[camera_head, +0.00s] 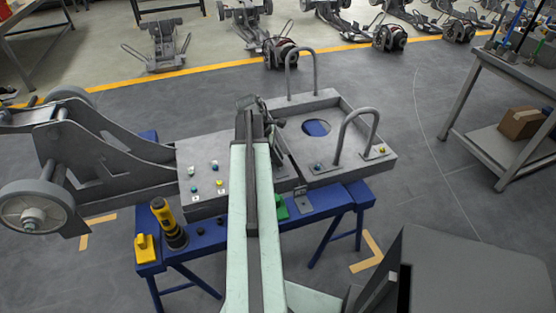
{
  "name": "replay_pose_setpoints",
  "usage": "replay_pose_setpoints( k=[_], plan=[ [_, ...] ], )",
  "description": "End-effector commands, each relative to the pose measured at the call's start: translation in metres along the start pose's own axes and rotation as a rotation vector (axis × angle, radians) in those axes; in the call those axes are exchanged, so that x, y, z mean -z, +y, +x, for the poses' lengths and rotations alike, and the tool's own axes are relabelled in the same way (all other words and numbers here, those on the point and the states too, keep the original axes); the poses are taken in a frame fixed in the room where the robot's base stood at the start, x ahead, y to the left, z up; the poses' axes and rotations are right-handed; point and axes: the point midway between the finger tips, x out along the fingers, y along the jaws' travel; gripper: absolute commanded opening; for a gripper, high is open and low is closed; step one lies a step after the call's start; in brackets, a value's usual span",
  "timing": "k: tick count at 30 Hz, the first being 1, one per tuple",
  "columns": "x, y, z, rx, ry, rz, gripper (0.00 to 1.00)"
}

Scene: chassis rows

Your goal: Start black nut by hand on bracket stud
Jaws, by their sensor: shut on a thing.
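My gripper (247,103) is at the far end of my pale green arm, over the middle of the grey chassis (342,106). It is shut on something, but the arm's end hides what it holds. I cannot make out a black nut in the jaws. A grey plate (207,200) left of the arm bears several small coloured fittings, with a yellow one (221,187) near the arm. On the chassis to the right are a blue fitting (319,167) and a yellow one (382,150). I cannot tell which stud is the bracket's.
A blue stand (333,203) carries the chassis, with a yellow-black power tool (169,224), a yellow block (146,248) and small dark pieces (221,220) at its front. A wheel (33,210) sticks out left. A grey cart (513,110) stands right. Floor between is free.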

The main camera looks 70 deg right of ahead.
Motion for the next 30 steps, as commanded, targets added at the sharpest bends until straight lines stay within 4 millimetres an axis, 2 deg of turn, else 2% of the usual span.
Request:
replay_pose_setpoints(
  k=[1, 6, 13, 19, 30],
  plan=[
    [-0.0009, -0.006, -0.0002, -0.037, 0.0, -0.086, 0.0],
    [-0.0026, -0.0069, 0.0003, -0.175, -0.001, -0.413, 0.0],
    [-0.0032, -0.005, 0.0006, -0.311, -0.001, -0.743, 0.0],
    [-0.0028, -0.0033, 0.0005, -0.352, -0.001, -0.848, 0.0],
    [-0.002, -0.0027, 0.0021, -0.353, 0.0, -0.853, 0.0]
  ],
)
